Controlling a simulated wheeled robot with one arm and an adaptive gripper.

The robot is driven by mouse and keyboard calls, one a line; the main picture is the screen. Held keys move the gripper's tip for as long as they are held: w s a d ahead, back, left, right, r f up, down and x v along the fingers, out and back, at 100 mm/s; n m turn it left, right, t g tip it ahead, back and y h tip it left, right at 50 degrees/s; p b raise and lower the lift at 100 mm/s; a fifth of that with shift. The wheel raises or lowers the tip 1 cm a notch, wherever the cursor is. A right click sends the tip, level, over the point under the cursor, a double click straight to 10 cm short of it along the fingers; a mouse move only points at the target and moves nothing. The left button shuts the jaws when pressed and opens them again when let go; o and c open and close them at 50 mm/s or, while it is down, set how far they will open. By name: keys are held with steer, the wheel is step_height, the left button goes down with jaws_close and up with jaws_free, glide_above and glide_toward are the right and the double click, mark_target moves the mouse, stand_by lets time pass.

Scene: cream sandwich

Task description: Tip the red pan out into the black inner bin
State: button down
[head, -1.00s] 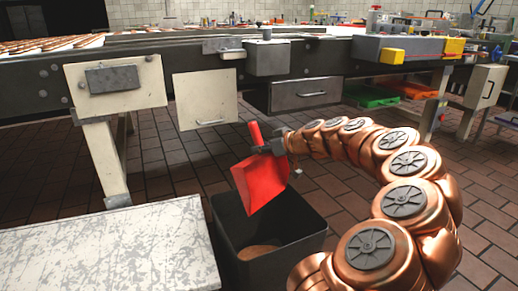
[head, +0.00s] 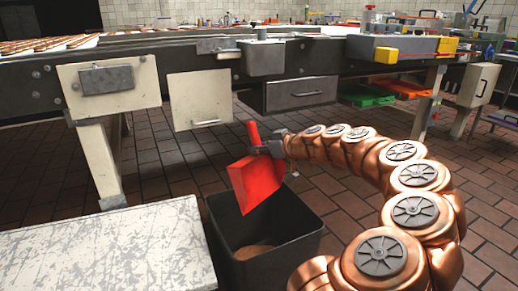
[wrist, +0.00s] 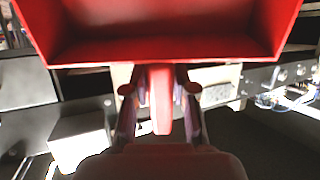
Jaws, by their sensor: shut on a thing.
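The red pan (head: 254,184) hangs tilted above the black bin, its lower corner near the level of the bin's rim. My gripper (head: 268,147) is shut on the pan's red handle, which sticks up above it. In the wrist view the pan (wrist: 165,48) fills the top and its handle (wrist: 161,100) runs down between the two fingers (wrist: 160,105). The black bin (head: 295,225) stands on the floor below. A tan round thing (head: 253,251) lies at its bottom.
A scratched white table top (head: 110,252) lies left of the bin, close to its rim. A conveyor (head: 40,85) with rows of sandwich pieces runs behind. A grey drawer box (head: 300,93) hangs under it. Brown tiled floor (head: 355,205) is free to the right.

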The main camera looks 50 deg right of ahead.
mark_target(258, 139)
steer(key=shift+r, duration=0.15)
steer(key=shift+r+g+p, duration=0.4)
steer(key=shift+g+p, duration=0.1)
steer(key=shift+p, duration=0.75)
step_height(258, 139, up, 2)
steer(key=g+p, duration=0.4)
steer(key=p, duration=0.5)
steer(key=shift+g, duration=0.4)
step_height(258, 139, up, 2)
steer(key=g+p, duration=0.1)
steer(key=p, duration=0.2)
steer(key=g+p, duration=0.2)
steer(key=p, duration=0.1)
steer(key=g+p, duration=0.2)
steer(key=p, duration=0.1)
steer(key=shift+w+r+h+p, duration=0.1)
steer(key=shift+r+h+p, duration=0.2)
steer(key=shift+h, duration=0.1)
steer(key=g+p, duration=0.2)
steer(key=p, duration=0.1)
steer(key=shift+r+g, duration=0.25)
steer(key=shift+g, duration=0.05)
